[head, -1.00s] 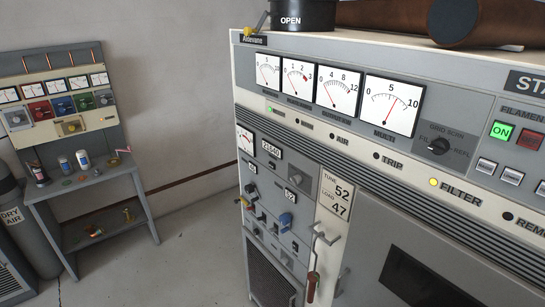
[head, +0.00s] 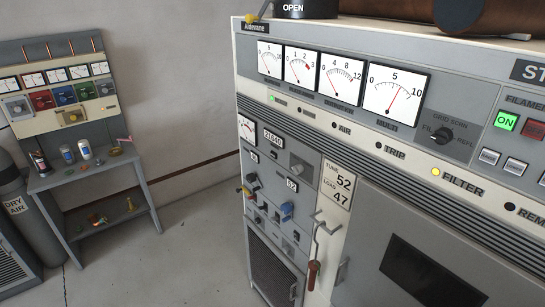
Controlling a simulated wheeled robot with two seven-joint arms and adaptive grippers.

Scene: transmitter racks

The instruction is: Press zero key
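I cannot make out a key marked zero in the head view. The grey transmitter rack (head: 450,100) fills the right half. Its top strip carries several dial meters, with the MULTI meter (head: 396,94) the largest. At the right edge are a lit green ON button (head: 507,121), a dark red button (head: 532,130) and pale unlit buttons (head: 515,167), partly cut off by the frame. Neither of my grippers is in view.
A grey workbench (head: 80,173) with jars and coloured meter modules stands at the left against the wall. A grey gas cylinder (head: 18,215) is beside it. A crank handle (head: 314,270) sticks out of the rack front. The floor (head: 190,255) between bench and rack is clear.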

